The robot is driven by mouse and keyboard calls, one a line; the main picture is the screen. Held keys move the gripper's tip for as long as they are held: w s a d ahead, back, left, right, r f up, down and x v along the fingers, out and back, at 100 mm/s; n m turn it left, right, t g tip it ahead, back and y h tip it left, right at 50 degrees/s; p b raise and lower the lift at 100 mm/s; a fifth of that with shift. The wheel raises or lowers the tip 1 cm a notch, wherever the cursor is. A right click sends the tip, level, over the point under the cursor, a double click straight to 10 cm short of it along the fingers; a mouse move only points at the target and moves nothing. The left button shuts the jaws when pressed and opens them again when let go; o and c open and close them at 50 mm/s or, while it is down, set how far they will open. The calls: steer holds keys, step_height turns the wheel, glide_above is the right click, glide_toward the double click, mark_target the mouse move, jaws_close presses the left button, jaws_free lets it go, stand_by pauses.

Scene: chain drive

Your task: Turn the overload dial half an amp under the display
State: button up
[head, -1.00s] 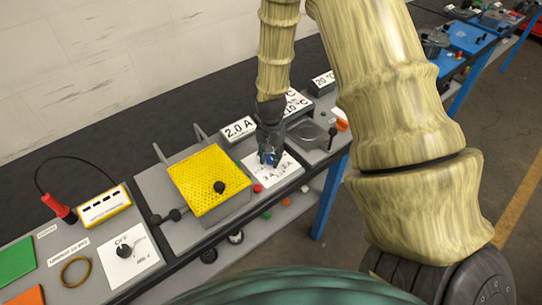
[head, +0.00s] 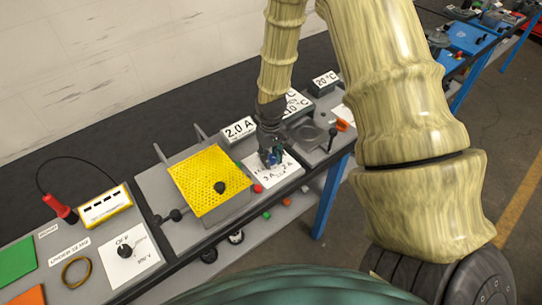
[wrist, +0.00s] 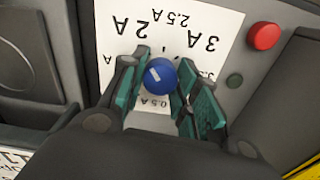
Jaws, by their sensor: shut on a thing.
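The overload dial is a round blue knob (wrist: 158,78) with a short white mark, on a white scale plate (wrist: 178,22) in the wrist view. The plate carries amp labels, among them 2 A, 2.5 A, 3 A and 0.5 A. The mark's exact reading cannot be told. My gripper (wrist: 160,84) has its green-padded fingers on both sides of the knob, shut on it. In the head view my gripper (head: 272,158) reaches down onto the scale plate (head: 284,172) and hides part of it. The display (head: 239,130) behind it reads 2.0 A.
A red button (wrist: 264,36) sits beside the scale plate. A yellow perforated cover (head: 207,182) with a black knob stands left of the gripper. A small black lever (head: 332,138) and further temperature displays (head: 324,82) stand to the right and behind.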

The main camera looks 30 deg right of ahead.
mark_target(272, 157)
steer(key=n, duration=0.5)
steer(key=shift+n+p, duration=0.3)
steer(key=shift+p, duration=0.05)
steer(key=shift+n+p, duration=0.35)
steer(key=shift+n, duration=1.85)
steer(key=o, duration=1)
steer(key=shift+d, duration=0.1)
steer(key=shift+r, duration=6)
